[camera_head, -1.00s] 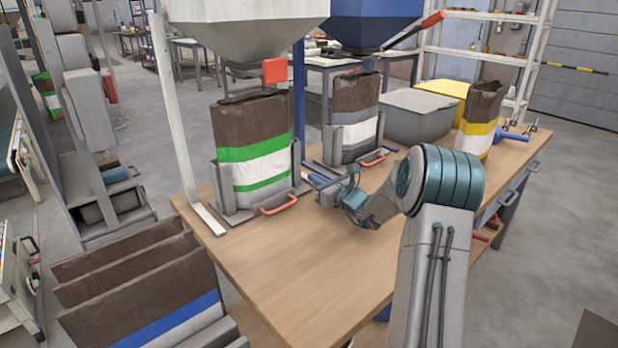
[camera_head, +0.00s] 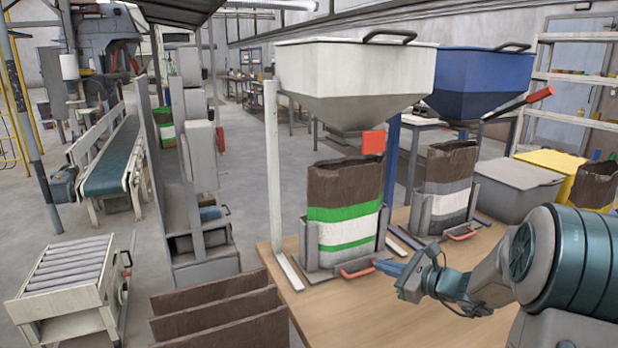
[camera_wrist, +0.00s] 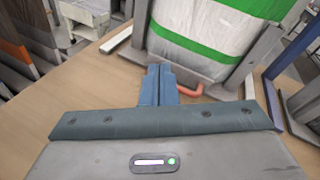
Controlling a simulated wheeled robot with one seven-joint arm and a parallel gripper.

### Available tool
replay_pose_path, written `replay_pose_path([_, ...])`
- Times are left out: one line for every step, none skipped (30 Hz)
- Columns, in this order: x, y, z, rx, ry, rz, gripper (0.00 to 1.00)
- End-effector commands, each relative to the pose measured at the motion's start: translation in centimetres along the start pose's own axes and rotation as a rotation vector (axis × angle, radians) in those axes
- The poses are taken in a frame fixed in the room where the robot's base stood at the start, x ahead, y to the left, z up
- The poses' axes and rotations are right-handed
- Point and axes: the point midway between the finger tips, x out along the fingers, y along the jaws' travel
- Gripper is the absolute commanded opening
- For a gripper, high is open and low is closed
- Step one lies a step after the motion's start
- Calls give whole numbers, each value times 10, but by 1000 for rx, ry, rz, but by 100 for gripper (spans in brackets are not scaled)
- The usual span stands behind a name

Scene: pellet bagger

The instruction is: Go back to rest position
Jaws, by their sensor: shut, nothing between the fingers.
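My gripper (camera_head: 392,268) is over the wooden table in the head view, just right of the red handle of the green-striped bag's holder. In the wrist view its blue fingers (camera_wrist: 159,84) are together with nothing between them. The bag with green and white stripes (camera_head: 343,212) stands upright in a grey holder under the white hopper. It also fills the top of the wrist view (camera_wrist: 215,35). Whether the fingertips touch the red handle (camera_wrist: 190,91) cannot be told.
A grey-striped bag (camera_head: 446,185) stands under the blue hopper (camera_head: 480,82). A grey bin (camera_head: 503,190) and a yellow bin (camera_head: 548,160) are behind. Brown bags (camera_head: 225,318) stand at the table's left. A roller cart (camera_head: 70,275) and conveyor (camera_head: 115,165) are further left.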

Motion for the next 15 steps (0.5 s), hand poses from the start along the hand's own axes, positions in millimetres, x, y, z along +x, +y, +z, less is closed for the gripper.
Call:
replay_pose_path([0, 22, 29, -93, 32, 87, 0])
replay_pose_path([-1, 36, 38, -148, 54, 139, 0])
replay_pose_path([-3, 55, 49, -223, 80, 208, 0])
replay_pose_path([-5, 69, 57, -279, 99, 259, 0])
replay_pose_path([-8, 82, 64, -337, 118, 310, 0])
replay_pose_path([-14, 98, 73, -414, 143, 374, 0])
replay_pose_path([-19, 110, 79, -471, 161, 423, 0])
replay_pose_path([-24, 121, 85, -531, 178, 471, 0])
replay_pose_path([-32, 135, 91, -609, 200, 534, 0])
replay_pose_path([-39, 145, 96, -670, 217, 579, 0])
replay_pose_path([-46, 154, 100, -729, 232, 624, 0])
replay_pose_path([-57, 164, 106, -809, 253, 684, 0])
replay_pose_path([-64, 172, 110, -871, 267, 727, 0])
replay_pose_path([-73, 178, 113, -933, 282, 769, 0])
replay_pose_path([-84, 186, 118, -1014, 300, 826, 0])
